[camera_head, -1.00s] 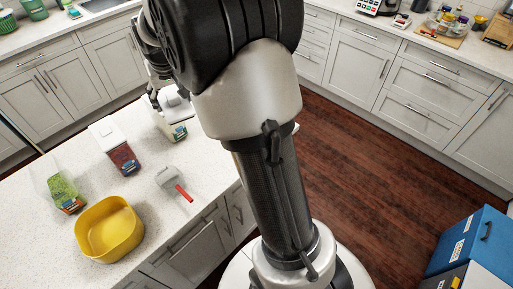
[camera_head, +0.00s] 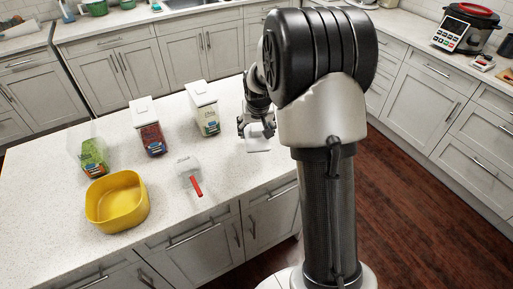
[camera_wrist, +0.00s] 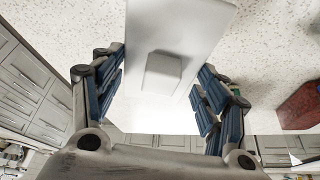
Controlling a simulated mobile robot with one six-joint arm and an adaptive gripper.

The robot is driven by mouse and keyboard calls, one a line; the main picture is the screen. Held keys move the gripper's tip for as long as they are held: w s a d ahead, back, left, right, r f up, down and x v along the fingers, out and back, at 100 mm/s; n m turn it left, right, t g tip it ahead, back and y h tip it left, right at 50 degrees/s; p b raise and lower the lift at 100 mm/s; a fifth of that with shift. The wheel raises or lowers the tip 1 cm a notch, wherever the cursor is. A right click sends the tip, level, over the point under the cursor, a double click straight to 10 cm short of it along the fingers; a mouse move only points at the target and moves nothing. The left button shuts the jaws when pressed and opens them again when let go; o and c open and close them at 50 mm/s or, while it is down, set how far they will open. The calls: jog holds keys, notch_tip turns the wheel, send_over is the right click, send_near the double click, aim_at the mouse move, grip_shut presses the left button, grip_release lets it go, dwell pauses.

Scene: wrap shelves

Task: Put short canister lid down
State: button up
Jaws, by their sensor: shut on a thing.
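A flat white lid (camera_head: 258,145) with a raised block on it is in my gripper (camera_head: 257,127). In the wrist view the lid (camera_wrist: 185,22) fills the upper middle, between the blue-padded fingers of my gripper (camera_wrist: 158,82). The lid is over the right part of the speckled white counter (camera_head: 228,168); I cannot tell whether it touches the surface. To its left stand a clear canister with green contents (camera_head: 94,158), which seems open on top, a canister with dark red contents (camera_head: 152,138) and a white-topped canister with a green label (camera_head: 206,112).
A yellow bowl (camera_head: 117,201) stands at the counter's front left. A scoop with a red handle (camera_head: 190,176) lies near the front edge. The counter between the scoop and the lid is bare.

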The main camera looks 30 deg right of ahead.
jog(key=shift+f+b, duration=0.85)
jog(key=shift+f, duration=2.7)
jog(key=shift+f, duration=0.15)
jog(key=o, duration=1.1)
